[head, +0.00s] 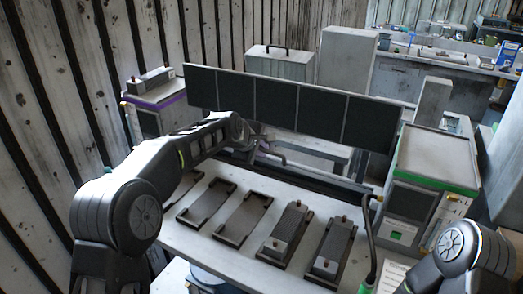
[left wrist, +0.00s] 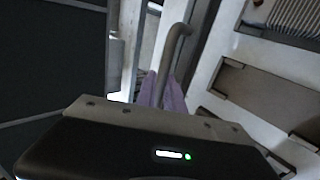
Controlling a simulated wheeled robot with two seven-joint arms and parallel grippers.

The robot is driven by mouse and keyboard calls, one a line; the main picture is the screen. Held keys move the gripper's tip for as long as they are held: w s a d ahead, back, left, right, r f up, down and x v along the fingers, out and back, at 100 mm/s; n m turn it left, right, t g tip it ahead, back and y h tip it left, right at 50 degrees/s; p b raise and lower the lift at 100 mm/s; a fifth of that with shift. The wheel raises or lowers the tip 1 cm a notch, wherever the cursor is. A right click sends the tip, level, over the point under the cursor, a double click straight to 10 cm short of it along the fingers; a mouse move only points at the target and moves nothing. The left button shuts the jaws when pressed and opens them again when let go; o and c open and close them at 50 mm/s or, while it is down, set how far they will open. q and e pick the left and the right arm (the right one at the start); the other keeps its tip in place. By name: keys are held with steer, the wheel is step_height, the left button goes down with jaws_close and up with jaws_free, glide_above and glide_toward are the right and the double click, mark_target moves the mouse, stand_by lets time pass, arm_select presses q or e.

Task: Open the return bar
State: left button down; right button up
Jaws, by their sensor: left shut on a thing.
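The return bar appears to be the grey bent bar in the left wrist view (left wrist: 177,50), whose upper end hooks to the right. Purple surfaces show on both sides of its lower part, where my left gripper (left wrist: 164,92) is shut on it. In the head view my left gripper (head: 257,143) reaches in to the bar (head: 277,158), just in front of the dark panels. The gripper body hides the lower end of the bar in the wrist view. My right arm's upper part shows at the lower right, but its gripper is out of view.
A row of dark panels (head: 290,105) stands behind the bar. The light table (head: 205,240) holds several dark trays (head: 243,218), two with ribbed blocks. A green-striped cabinet (head: 433,160) stands right, near a dark curved bar (head: 369,235). A purple-striped cabinet (head: 150,117) stands left.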

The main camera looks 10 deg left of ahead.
arm_select(q)
steer(key=c, duration=1.5)
jaws_free()
steer(key=shift+o, duration=0.2)
steer(key=shift+s+a, duration=0.1)
steer(key=shift+s, duration=0.05)
steer(key=shift+s+r, duration=0.1)
steer(key=b+v, duration=0.2)
steer(key=v, duration=0.5)
steer(key=shift+r, duration=0.4)
